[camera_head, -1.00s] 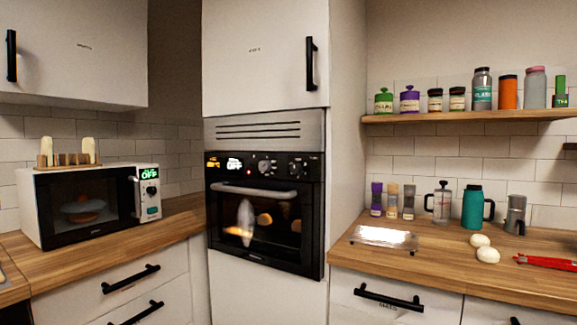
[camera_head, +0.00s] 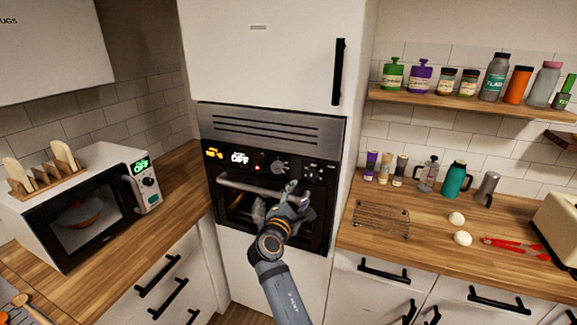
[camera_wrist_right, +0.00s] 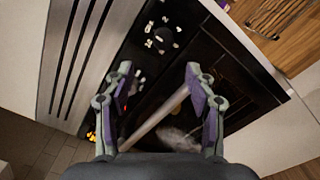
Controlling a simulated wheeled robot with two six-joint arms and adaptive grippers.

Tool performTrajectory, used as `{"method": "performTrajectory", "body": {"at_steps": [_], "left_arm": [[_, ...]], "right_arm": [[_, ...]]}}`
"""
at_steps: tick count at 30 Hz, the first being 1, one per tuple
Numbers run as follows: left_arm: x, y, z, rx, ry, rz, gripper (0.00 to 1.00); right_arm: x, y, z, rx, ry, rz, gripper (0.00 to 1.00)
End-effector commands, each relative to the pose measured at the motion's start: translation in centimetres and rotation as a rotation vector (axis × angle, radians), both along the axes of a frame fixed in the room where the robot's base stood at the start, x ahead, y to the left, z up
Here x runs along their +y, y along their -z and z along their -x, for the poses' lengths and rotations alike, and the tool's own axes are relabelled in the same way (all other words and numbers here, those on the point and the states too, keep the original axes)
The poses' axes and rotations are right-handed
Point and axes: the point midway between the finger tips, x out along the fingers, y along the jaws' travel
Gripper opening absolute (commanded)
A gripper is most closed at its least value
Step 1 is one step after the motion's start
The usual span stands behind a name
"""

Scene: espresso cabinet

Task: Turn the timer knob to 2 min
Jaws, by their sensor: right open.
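A knob ringed by pale marks also shows in the right wrist view (camera_wrist_right: 160,38). The microwave (camera_head: 148,181) has its own dial below a green "OFF" display. My right gripper (camera_head: 293,191) is open and empty in front of the oven, by the door handle and below the panel. Its spread fingers (camera_wrist_right: 158,76) touch no knob. My left gripper is out of view.
The oven's handle bar (camera_head: 235,182) sticks out below the panel and runs between my fingers in the wrist view. The counter at right holds a wire rack (camera_head: 382,220), two eggs, red tongs (camera_head: 512,246) and a toaster (camera_head: 560,225).

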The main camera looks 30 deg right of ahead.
Motion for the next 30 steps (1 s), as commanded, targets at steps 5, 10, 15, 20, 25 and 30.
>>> {"method": "performTrajectory", "body": {"at_steps": [5, 10, 15, 20, 25, 30], "left_arm": [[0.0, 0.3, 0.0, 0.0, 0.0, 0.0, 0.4], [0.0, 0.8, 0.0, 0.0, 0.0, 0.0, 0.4], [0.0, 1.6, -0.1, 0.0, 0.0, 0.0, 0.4], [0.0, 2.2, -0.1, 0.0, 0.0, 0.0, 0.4], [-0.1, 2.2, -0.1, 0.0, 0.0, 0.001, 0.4], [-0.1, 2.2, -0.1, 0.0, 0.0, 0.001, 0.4]], "right_arm": [[-0.7, 0.2, -0.5, 0.0, 0.0, 0.005, 0.56], [-3.2, 0.3, -2.7, 0.0, 0.001, 0.006, 0.56], [-5.9, 0.4, -4.9, -0.001, 0.002, 0.003, 0.56], [-7.5, 0.4, -6.3, 0.0, 0.001, -0.001, 0.56], [-8.0, 0.3, -6.8, 0.0, 0.001, -0.002, 0.56], [-8.0, 0.3, -6.8, 0.001, 0.0, -0.002, 0.56]]}}
